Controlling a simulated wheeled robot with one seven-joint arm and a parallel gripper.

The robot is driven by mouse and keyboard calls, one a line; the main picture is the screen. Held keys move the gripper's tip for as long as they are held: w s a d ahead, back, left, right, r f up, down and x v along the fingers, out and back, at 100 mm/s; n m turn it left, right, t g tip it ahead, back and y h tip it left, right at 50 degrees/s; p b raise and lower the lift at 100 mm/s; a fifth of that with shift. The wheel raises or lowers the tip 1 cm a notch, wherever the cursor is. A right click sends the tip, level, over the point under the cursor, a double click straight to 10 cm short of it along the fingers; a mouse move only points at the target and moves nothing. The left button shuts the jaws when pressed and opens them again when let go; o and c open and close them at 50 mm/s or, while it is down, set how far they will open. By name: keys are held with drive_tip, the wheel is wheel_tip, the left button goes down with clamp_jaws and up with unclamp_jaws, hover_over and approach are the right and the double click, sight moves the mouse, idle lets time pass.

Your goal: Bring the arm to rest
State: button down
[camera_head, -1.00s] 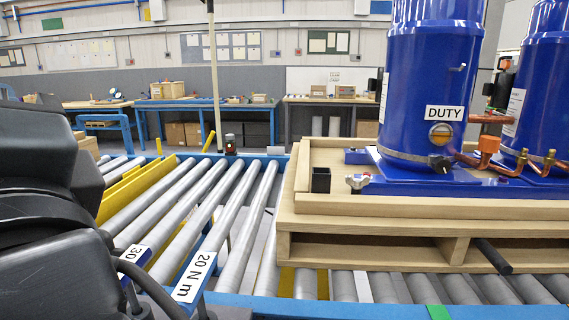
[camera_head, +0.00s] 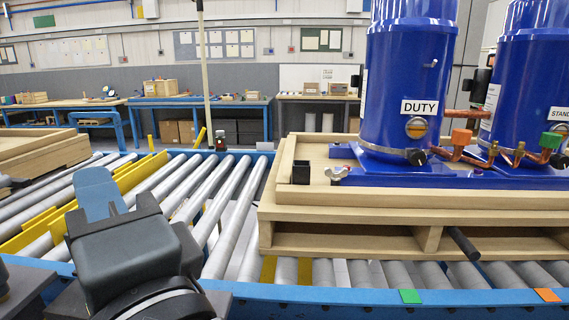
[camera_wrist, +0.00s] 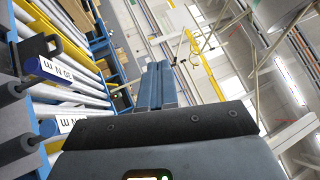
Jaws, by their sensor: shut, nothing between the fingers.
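My gripper (camera_wrist: 157,72) shows in the wrist view as two blue-grey fingers lying side by side, shut and empty, beyond the dark gripper body. In the head view my folded arm fills the lower left, and the blue-grey fingers (camera_head: 96,192) point away over the roller conveyor. They appear clear of everything there, with no thing in contact that I can see.
A wooden pallet (camera_head: 345,213) with blue compressors (camera_head: 405,80) stands on the conveyor (camera_head: 222,225) at right. Another pallet (camera_head: 40,155) is at far left. Yellow rails (camera_head: 140,172) lie between rollers.

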drive_tip(key=s+d+f+n+t+h, duration=0.1)
drive_tip(key=s+d+f+n+h, duration=0.2)
drive_tip(key=d+f, duration=0.85)
drive_tip(key=s+d+f+n+h, duration=0.2)
drive_tip(key=d+f+n+h, duration=0.15)
drive_tip(key=d+f, duration=0.8)
drive_tip(key=s+d+f+n+g+h, duration=0.1)
drive_tip(key=s+d+f+n+h, duration=0.1)
drive_tip(key=s+d, duration=0.5)
drive_tip(key=s+d+f+n+g+h, duration=0.1)
drive_tip(key=s+d+f+h, duration=0.2)
drive_tip(key=s, duration=1.2)
drive_tip(key=d+h, duration=0.3)
drive_tip(key=shift+d+f+n, duration=0.35)
drive_tip(key=shift+f, duration=0.05)
drive_tip(key=shift+h, duration=0.25)
